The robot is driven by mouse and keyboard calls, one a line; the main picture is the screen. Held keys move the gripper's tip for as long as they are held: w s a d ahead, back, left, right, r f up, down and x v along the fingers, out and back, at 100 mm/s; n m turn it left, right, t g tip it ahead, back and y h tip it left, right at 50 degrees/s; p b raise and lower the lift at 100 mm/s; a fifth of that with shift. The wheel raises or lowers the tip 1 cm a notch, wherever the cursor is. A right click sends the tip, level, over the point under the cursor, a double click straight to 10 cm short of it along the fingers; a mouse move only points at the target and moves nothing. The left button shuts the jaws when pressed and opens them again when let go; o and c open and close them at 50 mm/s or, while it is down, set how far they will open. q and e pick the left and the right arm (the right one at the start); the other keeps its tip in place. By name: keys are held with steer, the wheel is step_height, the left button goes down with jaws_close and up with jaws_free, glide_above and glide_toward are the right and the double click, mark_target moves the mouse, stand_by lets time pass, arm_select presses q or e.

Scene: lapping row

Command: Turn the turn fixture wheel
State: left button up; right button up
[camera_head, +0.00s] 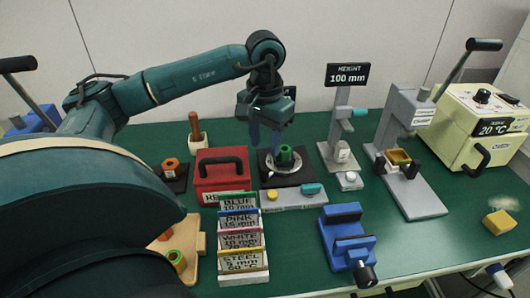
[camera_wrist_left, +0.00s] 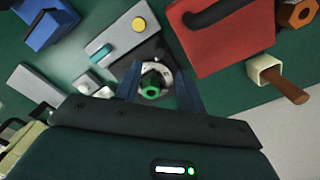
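The turn fixture is a dark square base (camera_head: 268,178) with a pale round wheel (camera_head: 272,166) on it. A green ring-shaped piece (camera_head: 285,155) stands at the wheel's middle. My left gripper (camera_head: 265,143) is above the fixture, fingers pointing down, apart and empty. In the left wrist view, my left gripper (camera_wrist_left: 159,98) has one finger on each side of the green piece (camera_wrist_left: 152,86). The pale wheel (camera_wrist_left: 166,72) shows behind it, partly hidden by the fingers. I cannot tell whether the fingers touch the wheel. My right gripper is in neither view.
A red box (camera_head: 208,185) stands left of the fixture. A grey panel (camera_head: 293,201) with yellow and teal buttons lies in front. A height gauge (camera_head: 338,140) stands to the right, a blue vise (camera_head: 340,228) front right. Labelled racks (camera_head: 258,276) stand front left.

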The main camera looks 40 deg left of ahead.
arm_select(q)
steer(key=shift+r, duration=2.1)
